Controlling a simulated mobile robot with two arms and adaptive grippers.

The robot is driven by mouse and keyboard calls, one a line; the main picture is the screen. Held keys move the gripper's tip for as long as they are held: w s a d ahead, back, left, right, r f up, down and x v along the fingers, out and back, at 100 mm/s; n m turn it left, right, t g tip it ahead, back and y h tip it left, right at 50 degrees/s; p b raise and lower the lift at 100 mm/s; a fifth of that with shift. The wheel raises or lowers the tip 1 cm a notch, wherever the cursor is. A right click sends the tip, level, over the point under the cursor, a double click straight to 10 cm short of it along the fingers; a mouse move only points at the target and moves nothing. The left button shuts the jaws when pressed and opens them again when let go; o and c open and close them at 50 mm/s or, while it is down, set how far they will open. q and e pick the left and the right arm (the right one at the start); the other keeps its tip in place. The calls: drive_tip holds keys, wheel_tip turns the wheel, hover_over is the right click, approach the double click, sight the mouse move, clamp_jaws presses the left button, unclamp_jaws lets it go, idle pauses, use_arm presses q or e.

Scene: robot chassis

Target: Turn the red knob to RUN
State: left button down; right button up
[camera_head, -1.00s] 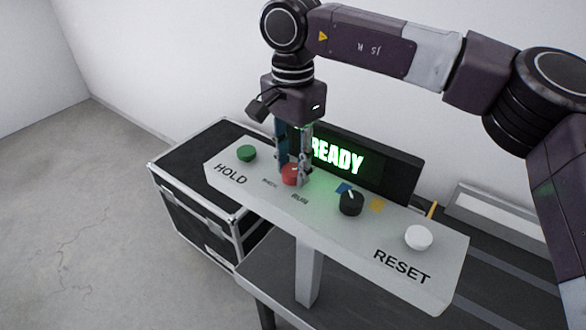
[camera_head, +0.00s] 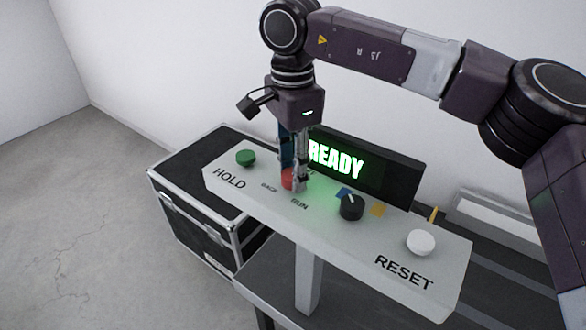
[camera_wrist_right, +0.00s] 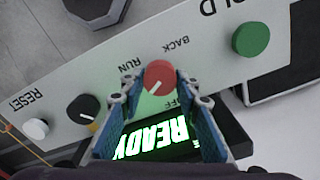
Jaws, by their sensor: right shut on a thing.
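The red knob (camera_head: 287,180) sits on the pale sloped panel (camera_head: 330,225), partly hidden by my fingers in the head view. In the wrist view the red knob (camera_wrist_right: 160,75) lies between the fingertips. Its white mark points to the lower left there, at none of the labels. The RUN label (camera_wrist_right: 131,61) is upper left of the knob, BACK (camera_wrist_right: 173,44) upper right and OFF (camera_wrist_right: 186,106) lower right. My right gripper (camera_head: 292,184) points down and is shut on the red knob. My left gripper is not in view.
The panel also bears a green HOLD button (camera_head: 246,158), a black knob (camera_head: 351,207) and a white RESET button (camera_head: 421,242). A screen reading READY (camera_head: 336,159) stands close behind the fingers. A black case (camera_head: 195,210) is at the left.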

drive_tip(key=o, duration=1.1)
drive_tip(key=shift+o, duration=0.2)
wheel_tip(320, 180, up, 12)
